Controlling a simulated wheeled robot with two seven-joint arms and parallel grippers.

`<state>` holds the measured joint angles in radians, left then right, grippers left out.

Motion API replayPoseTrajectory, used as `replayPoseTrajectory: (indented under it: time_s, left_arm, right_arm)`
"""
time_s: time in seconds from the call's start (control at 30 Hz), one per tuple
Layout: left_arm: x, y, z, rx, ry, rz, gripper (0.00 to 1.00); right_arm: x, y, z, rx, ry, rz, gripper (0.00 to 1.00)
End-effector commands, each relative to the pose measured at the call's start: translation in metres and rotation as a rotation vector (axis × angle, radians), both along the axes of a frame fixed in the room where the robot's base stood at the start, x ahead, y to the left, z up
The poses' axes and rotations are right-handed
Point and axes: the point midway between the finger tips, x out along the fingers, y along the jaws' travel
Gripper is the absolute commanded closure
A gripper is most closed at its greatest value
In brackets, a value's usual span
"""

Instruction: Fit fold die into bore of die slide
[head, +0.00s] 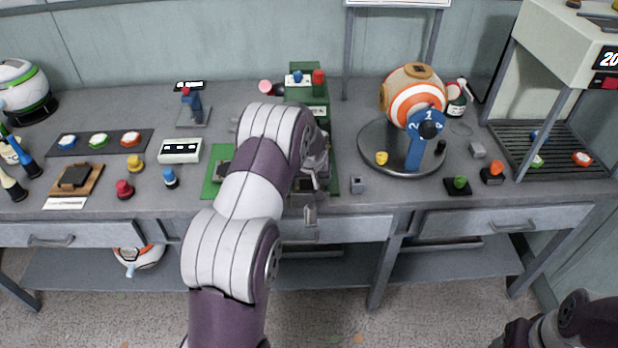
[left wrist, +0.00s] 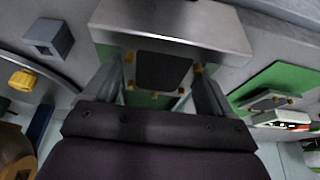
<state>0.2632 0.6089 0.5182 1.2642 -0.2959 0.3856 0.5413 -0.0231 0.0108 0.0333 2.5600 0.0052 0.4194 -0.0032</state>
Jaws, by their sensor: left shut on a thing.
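My left gripper (head: 308,190) is at the front of the green press (head: 307,85), and my own arm hides much of it in the head view. In the left wrist view its two fingers (left wrist: 158,88) stand on either side of a dark piece with brass-coloured tips (left wrist: 163,72), which looks like the fold die. A broad grey metal block (left wrist: 172,25) lies just beyond this piece; it may be the die slide. I cannot see a bore, nor tell whether the piece touches the block. My right gripper is out of view.
A small grey block with a square hole (head: 357,185) stands right of the press. Further right is a round turntable (head: 372,148) with an orange and white ball (head: 412,97). A white panel (head: 180,151) and small coloured knobs lie to the left.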

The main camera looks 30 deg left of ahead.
Motion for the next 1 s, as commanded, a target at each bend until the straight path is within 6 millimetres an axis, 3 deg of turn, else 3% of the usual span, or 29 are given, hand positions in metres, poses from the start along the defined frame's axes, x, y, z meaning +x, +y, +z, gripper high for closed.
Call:
replayPoseTrajectory:
  time_s: [0.4,0.43,0.47,0.5,0.77,0.87,1.0]
  left_arm:
    - [0.0,0.0,-0.011,0.001,-0.001,0.0,0.55]
    - [0.0,0.0,-0.011,0.001,-0.002,0.0,0.12]
    - [0.0,0.0,-0.01,0.001,-0.002,0.0,0.02]
    - [0.0,0.0,-0.01,0.001,-0.001,0.0,0.0]
    - [-0.001,-0.001,-0.008,0.0,0.0,0.0,0.0]
    - [-0.004,-0.003,0.004,0.001,-0.001,0.0,0.0]
    - [-0.014,-0.009,0.033,0.002,-0.003,-0.002,0.0]
  right_arm:
    - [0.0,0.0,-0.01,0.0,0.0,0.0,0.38]
    - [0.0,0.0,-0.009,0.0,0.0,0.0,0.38]
    - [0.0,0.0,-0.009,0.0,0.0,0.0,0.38]
    - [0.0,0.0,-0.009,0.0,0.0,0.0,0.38]
    - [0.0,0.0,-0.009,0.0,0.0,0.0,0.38]
    - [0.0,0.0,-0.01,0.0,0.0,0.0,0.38]
    - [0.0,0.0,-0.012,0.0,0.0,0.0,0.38]
